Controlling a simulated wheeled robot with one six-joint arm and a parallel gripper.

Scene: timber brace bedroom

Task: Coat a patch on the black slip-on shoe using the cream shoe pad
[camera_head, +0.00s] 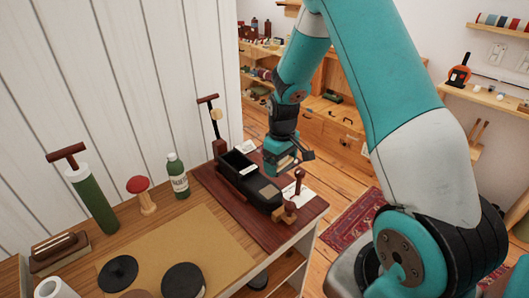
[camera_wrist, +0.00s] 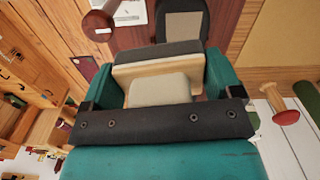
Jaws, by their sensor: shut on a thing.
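The black slip-on shoe (camera_head: 252,183) stands on a red-brown board on the bench, and part of it shows at the top of the wrist view (camera_wrist: 181,27). My gripper (camera_head: 281,165) is above the board, at the far right side of the shoe. In the wrist view its teal fingers (camera_wrist: 160,76) are shut on the cream shoe pad (camera_wrist: 160,90). The pad has a cream block, a pale wooden layer and a dark grey face pointing away from my wrist. The pad is mostly hidden in the head view. I cannot tell whether it touches the shoe.
A dark red knobbed tool (camera_head: 299,178) stands on a white card close to my gripper. A green bottle (camera_head: 177,177), red mushroom form (camera_head: 140,191) and green cylinder (camera_head: 94,204) line the back. Round black lids (camera_head: 118,272) lie in front. The tan mat (camera_head: 195,245) has bare room.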

